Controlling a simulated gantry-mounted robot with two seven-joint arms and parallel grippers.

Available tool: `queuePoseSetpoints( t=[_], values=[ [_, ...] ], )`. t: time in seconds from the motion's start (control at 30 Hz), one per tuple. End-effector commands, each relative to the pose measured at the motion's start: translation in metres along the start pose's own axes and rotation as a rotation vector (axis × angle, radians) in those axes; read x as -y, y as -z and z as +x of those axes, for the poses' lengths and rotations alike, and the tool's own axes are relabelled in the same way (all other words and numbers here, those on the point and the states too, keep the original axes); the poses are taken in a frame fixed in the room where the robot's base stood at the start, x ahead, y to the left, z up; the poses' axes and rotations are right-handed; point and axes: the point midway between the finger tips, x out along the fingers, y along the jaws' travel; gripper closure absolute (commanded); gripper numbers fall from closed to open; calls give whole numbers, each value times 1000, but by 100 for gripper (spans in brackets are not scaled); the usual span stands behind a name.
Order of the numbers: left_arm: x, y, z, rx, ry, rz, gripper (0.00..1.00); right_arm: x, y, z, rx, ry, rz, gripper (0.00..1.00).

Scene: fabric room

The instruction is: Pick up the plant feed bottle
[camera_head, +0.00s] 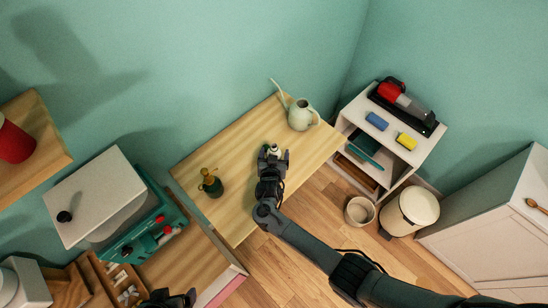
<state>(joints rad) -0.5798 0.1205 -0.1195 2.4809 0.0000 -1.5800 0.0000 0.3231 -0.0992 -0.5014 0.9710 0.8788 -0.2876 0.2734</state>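A small pale bottle with a dark green part (274,149), which looks like the plant feed bottle, stands on the wooden table (235,145). My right gripper (275,155) is at it from the front right, with its fingers spread and the bottle showing between or just beyond the tips. Whether they touch it is too small to tell. Its lower part is hidden by the gripper. My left gripper (170,297) is low at the bottom edge, partly cut off, away from the table; its fingers are unclear.
A pale watering can (299,114) stands at the table's back right. A dark green spray bottle with an amber top (211,184) stands at the left. A white shelf unit (358,112), a small pot (359,211) and a bin (412,208) are right.

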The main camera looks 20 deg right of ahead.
Motion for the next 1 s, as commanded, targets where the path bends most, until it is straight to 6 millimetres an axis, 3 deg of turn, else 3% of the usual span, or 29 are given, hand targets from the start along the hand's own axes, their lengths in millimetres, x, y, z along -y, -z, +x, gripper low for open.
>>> queuePoseSetpoints(
  t=[0.1, 0.5, 1.0],
  values=[
    [-1, 0, 0, -1, -4, -5, 13, 0, 0, 0, 0, 0, 0, 20],
    [-2, 0, 0, 0, -5, -5, 13, 0, 0, 0, 0, 0, 0, 80],
    [1, -1, 0, 2, 4, 6, 13, 0, 3, -2, -1, 0, 2, 80]
  ],
)
